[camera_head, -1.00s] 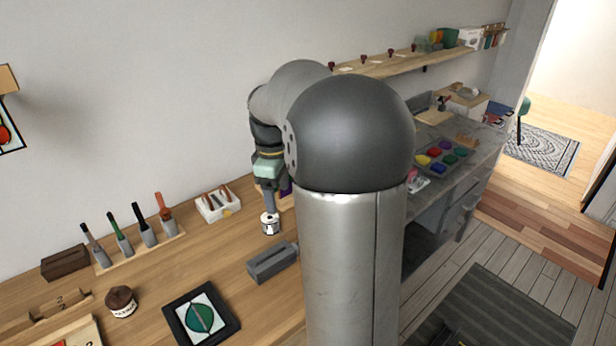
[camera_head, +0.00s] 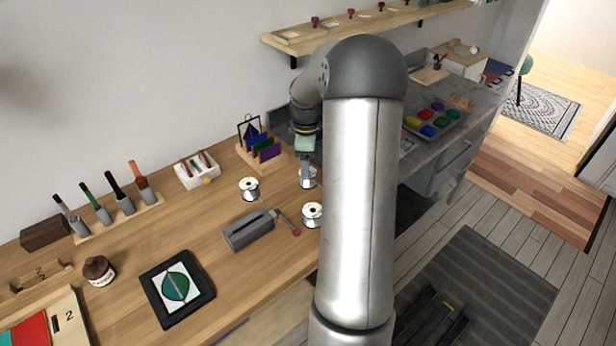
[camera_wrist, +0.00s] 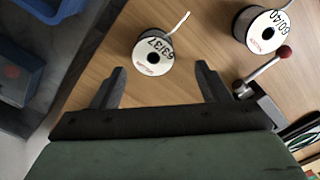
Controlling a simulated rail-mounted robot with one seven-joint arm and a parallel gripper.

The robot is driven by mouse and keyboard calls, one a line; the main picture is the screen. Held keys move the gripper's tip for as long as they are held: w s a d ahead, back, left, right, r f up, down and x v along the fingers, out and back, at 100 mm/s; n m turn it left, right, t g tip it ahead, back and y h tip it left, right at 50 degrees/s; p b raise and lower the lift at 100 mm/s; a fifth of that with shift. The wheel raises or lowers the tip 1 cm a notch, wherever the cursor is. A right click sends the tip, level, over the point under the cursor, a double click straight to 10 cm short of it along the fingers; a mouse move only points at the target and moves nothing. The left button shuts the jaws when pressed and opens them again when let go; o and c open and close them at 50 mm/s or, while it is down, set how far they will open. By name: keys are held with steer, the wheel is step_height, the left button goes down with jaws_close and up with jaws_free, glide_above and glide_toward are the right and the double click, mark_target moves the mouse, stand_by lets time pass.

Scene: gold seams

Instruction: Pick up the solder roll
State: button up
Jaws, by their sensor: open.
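Three white-rimmed solder rolls stand on the wooden bench. One roll (camera_head: 249,189) stands to the left, one (camera_head: 312,215) stands near the vise handle, and one (camera_head: 308,180) is under my gripper (camera_head: 305,182), partly hidden by it. In the wrist view, a roll labelled 63/37 (camera_wrist: 153,54) lies just beyond and between the fingertips, with a wire end sticking up. A roll labelled 60/40 (camera_wrist: 262,30) is at the upper right. My gripper (camera_wrist: 160,76) is open, with nothing between its fingers.
A grey vise (camera_head: 249,229) with a red-knobbed handle (camera_head: 296,232) stands in front of the rolls. A wooden rack of coloured sheets (camera_head: 262,150) and a white tool holder (camera_head: 197,170) are behind. A black-framed picture (camera_head: 177,288) lies at the front left.

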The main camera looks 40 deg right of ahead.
mark_target(313, 182)
steer(key=f, duration=0.2)
steer(key=d+f+p, duration=0.1)
steer(key=f, duration=0.1)
steer(key=shift+w+f, duration=0.15)
steer(key=shift+f, duration=0.75)
steer(key=shift+r, duration=0.1)
steer(key=c, duration=1.4)
